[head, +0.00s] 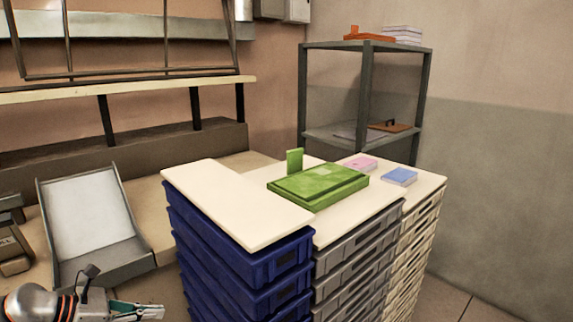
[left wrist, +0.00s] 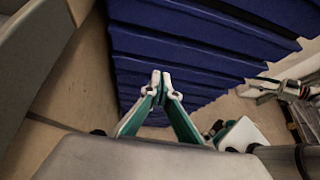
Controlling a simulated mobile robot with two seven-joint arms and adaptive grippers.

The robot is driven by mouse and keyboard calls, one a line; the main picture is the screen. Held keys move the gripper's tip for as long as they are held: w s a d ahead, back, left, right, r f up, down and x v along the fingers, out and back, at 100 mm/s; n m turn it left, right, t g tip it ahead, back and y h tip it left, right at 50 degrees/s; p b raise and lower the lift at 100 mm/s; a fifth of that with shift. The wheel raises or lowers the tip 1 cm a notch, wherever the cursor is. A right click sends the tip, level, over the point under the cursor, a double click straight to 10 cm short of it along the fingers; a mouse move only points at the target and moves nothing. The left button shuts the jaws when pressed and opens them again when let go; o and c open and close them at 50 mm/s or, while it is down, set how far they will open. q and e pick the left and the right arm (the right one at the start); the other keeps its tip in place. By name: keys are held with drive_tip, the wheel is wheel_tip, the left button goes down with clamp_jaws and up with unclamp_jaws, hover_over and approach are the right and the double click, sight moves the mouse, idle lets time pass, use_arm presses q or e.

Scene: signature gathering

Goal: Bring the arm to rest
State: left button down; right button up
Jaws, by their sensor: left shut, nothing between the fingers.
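My left gripper (head: 138,312) is low at the bottom left of the head view, in front of the grey angled tray and left of the blue crates. In the left wrist view its teal fingers (left wrist: 160,80) meet at their white tips, with nothing between them. The stack of blue crates (left wrist: 185,45) lies beyond the fingertips in that view. I cannot make out my right gripper in the head view.
Stacks of blue (head: 245,265), grey (head: 350,260) and cream crates (head: 420,235) carry white boards. A green box (head: 318,188), a pink pad (head: 362,164) and a blue pad (head: 399,176) lie on top. A grey shelf (head: 366,134) stands behind. A grey tray (head: 110,262) leans at left.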

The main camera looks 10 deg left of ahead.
use_arm(q)
drive_tip(key=s+d+f+m+y, duration=0.1)
drive_tip(key=s+d+f+m, duration=0.4)
drive_tip(key=m, duration=0.5)
drive_tip(key=s+d+f+m+t+y, duration=0.1)
drive_tip(key=s+d+f+m+y, duration=0.1)
drive_tip(key=s+d+f+m, duration=0.3)
drive_tip(key=s+d+f+m+t+y, duration=0.1)
drive_tip(key=s+d+f+m, duration=0.4)
drive_tip(key=d+f+m, duration=0.5)
wheel_tip(320, 180, down, 3)
drive_tip(key=m+y, duration=0.1)
drive_tip(key=m, duration=0.6)
drive_tip(key=shift+s+d+f, duration=0.15)
drive_tip(key=shift+d, duration=0.1)
